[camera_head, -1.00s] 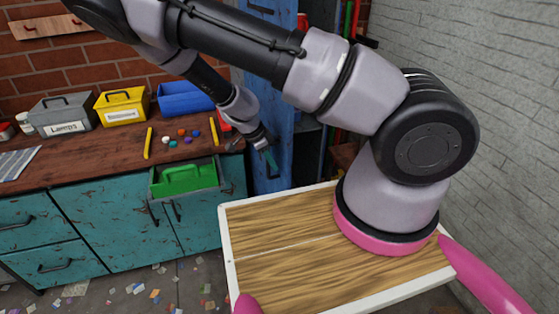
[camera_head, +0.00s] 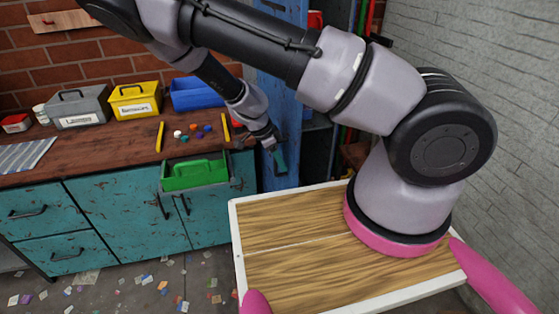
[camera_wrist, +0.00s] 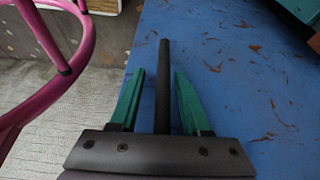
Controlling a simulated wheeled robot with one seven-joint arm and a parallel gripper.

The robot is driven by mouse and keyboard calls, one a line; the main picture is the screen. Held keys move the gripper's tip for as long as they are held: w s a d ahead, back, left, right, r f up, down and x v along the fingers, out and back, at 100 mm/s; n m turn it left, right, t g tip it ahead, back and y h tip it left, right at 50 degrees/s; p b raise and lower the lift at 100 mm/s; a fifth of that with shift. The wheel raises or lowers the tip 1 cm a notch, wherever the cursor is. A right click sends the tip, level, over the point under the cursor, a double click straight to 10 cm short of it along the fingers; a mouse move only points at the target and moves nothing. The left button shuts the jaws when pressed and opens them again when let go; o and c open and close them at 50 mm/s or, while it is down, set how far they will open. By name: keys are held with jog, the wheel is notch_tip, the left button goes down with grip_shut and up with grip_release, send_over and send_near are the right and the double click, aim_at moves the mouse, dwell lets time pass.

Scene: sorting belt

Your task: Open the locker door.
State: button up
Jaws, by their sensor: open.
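The blue locker door (camera_head: 292,140) stands behind my arm at the middle of the head view. It is ajar, with the dark interior and a shelf showing at its right side. The door fills much of the wrist view (camera_wrist: 235,70) as a scuffed blue surface. A dark bar handle (camera_wrist: 164,75) stands out between my green fingers there. My gripper (camera_wrist: 160,78), also at the door in the head view (camera_head: 279,158), is open, with one finger on each side of the bar. Gaps show on both sides of it.
A teal workbench (camera_head: 110,215) stands left of the door, with a green open bin (camera_head: 195,175) at its front near my arm. Grey (camera_head: 78,107), yellow (camera_head: 135,101) and blue (camera_head: 194,94) boxes stand on it. A grey brick wall (camera_head: 500,90) closes the right side. Litter lies on the floor.

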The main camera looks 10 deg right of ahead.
jog(key=v, duration=1)
jog(key=shift+a+r, duration=0.2)
jog(key=shift+r, duration=0.15)
